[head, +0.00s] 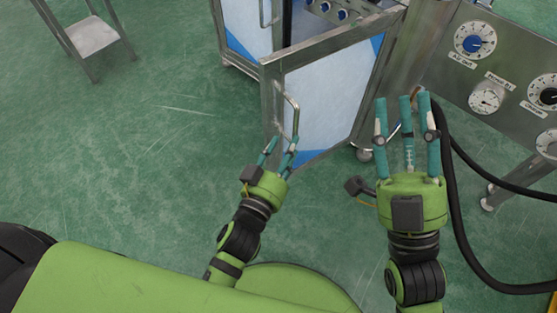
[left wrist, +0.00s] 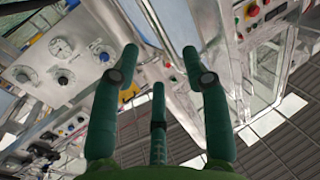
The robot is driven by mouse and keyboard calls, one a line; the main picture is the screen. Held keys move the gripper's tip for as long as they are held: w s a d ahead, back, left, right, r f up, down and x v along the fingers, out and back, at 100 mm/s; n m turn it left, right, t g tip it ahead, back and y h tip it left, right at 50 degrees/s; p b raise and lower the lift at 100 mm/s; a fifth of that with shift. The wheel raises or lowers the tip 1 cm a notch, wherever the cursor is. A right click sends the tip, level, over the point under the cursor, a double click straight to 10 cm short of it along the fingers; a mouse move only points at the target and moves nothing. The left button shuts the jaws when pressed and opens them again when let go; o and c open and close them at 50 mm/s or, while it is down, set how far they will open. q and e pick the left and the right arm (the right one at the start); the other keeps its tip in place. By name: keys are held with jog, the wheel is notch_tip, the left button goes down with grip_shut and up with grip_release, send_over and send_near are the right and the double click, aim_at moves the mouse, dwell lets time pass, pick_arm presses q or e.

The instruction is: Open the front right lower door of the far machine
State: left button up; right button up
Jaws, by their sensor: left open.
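The lower door (head: 325,95) of the machine is a framed pale panel with blue corners. It stands swung out from the cabinet, its free edge on the left. Its bent metal handle (head: 292,118) is near that edge. My left gripper (head: 279,146) is open at the handle's lower end. I cannot tell whether its fingers touch the handle. In the left wrist view the same gripper (left wrist: 160,62) has its fingers spread with nothing between them. My right gripper (head: 404,100) is open and empty, to the right of the door.
A neighbouring door (head: 247,25) is shut at the top. A panel with dials (head: 490,70) and a black hose (head: 455,220) are at the right. A small metal stand (head: 92,37) is at the upper left. The green floor (head: 140,130) at left is clear.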

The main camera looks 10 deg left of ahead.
pick_arm(q)
jog(key=shift+s+a, duration=0.2)
jog(key=shift+s, duration=0.8)
jog(key=shift+s+a, duration=0.2)
jog(key=shift+s, duration=0.8)
